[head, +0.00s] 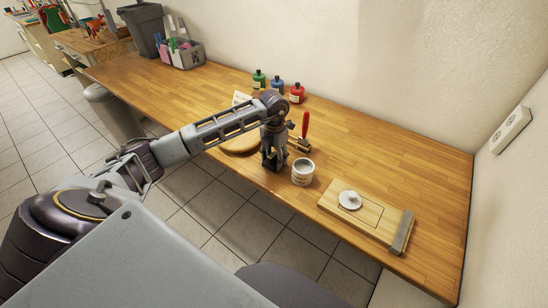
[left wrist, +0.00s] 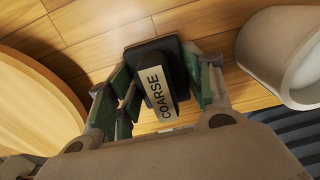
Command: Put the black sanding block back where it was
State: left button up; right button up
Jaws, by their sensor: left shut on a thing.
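The black sanding block (left wrist: 137,55) shows in the left wrist view with a pale label reading COARSE. My left gripper (head: 271,163) points down near the table's front edge in the head view. In the left wrist view its green-padded fingers (left wrist: 160,92) are shut on the block, one on each side. In the head view the fingers mostly hide the block. I cannot tell whether the block touches the table or hangs just above it. My right gripper is in neither view.
A pale cup (head: 302,175) stands right of the gripper, a round wooden board (head: 238,146) left. Behind are a red-handled tool (head: 305,125) and green, blue and red bottles (head: 277,88). A wooden board (head: 372,229) carries a white knob and grey bar. The table's (head: 400,145) back right is clear.

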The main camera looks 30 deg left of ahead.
aim_at(274, 153)
pick_arm(q)
jog(key=shift+f, duration=0.15)
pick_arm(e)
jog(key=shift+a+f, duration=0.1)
pick_arm(q)
jog(key=o, duration=1)
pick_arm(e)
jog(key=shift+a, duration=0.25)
pick_arm(q)
jog(key=shift+r, duration=0.2)
jog(key=shift+r, duration=0.45)
notch_tip(274, 153, up, 9)
jog(key=shift+r+b, duration=0.1)
jog(key=shift+b, duration=0.7)
jog(key=shift+r, duration=1)
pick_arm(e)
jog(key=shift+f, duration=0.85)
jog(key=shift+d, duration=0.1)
